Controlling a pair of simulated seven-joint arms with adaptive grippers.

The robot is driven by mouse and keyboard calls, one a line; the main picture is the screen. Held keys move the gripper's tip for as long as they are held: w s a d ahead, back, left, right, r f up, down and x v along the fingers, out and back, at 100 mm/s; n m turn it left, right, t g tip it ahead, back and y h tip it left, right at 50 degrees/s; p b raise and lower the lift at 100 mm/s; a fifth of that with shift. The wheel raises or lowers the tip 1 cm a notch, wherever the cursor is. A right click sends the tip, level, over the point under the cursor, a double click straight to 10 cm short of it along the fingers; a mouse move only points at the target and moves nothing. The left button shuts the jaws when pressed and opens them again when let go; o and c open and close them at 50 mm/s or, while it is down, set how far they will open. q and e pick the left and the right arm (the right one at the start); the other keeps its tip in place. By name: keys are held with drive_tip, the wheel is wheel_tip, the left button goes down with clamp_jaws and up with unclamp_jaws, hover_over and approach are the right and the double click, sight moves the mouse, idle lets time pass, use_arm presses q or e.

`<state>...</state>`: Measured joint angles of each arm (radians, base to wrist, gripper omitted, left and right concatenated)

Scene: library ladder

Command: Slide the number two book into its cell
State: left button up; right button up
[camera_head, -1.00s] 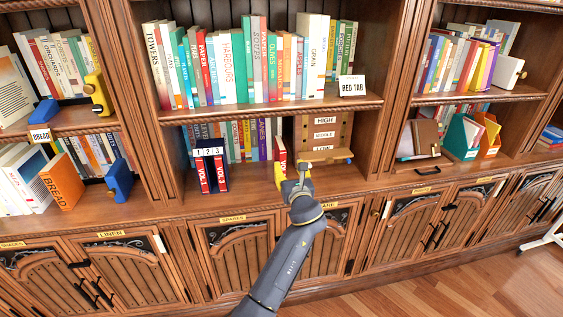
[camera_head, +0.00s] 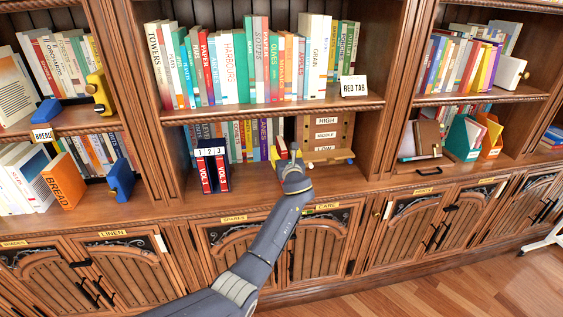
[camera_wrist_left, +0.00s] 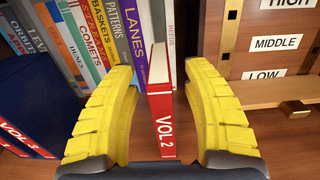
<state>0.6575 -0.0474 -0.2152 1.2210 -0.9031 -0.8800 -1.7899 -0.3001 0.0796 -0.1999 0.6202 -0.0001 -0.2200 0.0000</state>
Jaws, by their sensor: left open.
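The number two book, red with "VOL 2" on its spine (camera_wrist_left: 163,128), stands upright on the lower shelf; its top shows in the head view (camera_head: 281,145). My left gripper (camera_wrist_left: 158,72) is open, with one yellow finger on each side of the book and visible gaps between. In the head view the left gripper (camera_head: 282,160) covers most of the book. The dark blue rack marked 1, 2, 3 (camera_head: 211,152) stands to the left. Red books fill its outer cells, and its middle cell looks dark and empty. The rack's side also shows in the left wrist view (camera_wrist_left: 40,92).
A row of books (camera_wrist_left: 95,50) stands behind the book and rack. A wooden board labelled HIGH, MIDDLE, LOW (camera_head: 328,128) stands close on the right. The upper shelf (camera_head: 270,108) hangs above. Bare shelf lies between the rack and my gripper.

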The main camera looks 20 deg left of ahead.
sight(281, 143)
use_arm(q)
drive_tip(key=shift+x, duration=2.15)
drive_tip(key=shift+c, duration=0.6)
clamp_jaws()
drive_tip(key=shift+r, duration=0.1)
